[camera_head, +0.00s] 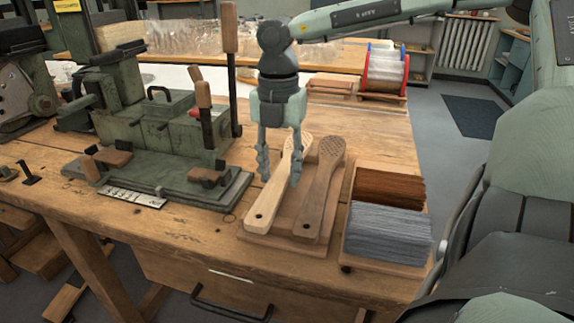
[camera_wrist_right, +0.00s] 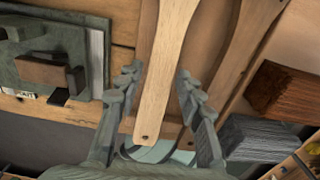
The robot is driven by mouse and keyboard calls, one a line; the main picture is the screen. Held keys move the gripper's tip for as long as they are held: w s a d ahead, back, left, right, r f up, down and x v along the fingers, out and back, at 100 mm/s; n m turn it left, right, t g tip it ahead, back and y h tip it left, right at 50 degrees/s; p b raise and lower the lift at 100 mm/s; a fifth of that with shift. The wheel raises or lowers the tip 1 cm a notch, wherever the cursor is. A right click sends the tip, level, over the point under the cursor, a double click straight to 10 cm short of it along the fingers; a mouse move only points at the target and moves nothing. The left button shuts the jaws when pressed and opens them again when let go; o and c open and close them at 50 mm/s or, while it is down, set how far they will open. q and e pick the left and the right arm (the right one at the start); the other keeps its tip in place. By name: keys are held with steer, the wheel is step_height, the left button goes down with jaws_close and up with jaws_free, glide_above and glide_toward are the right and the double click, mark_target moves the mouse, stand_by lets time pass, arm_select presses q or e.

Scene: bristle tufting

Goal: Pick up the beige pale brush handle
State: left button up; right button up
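The beige pale brush handle (camera_head: 267,205) lies on a wooden tray (camera_head: 285,243) at the front of the workbench, its hole end toward me. A darker brown brush handle (camera_head: 317,197) lies on the same tray to its right. My right gripper (camera_head: 279,182) points down over the pale handle, open, with one finger on each side of it. The right wrist view shows the pale handle (camera_wrist_right: 164,75) between the spread fingers (camera_wrist_right: 160,95), with a gap on both sides. Whether the fingertips are level with the handle is hard to tell. My left gripper does not show.
A box (camera_head: 347,253) of brown and grey bristle bundles stands right of the tray. A green machine (camera_head: 165,135) with wooden-handled levers stands to the left. A spool (camera_head: 385,70) and wooden blocks (camera_head: 331,82) sit behind. Bench space behind the tray is bare.

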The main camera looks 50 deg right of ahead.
jaws_close()
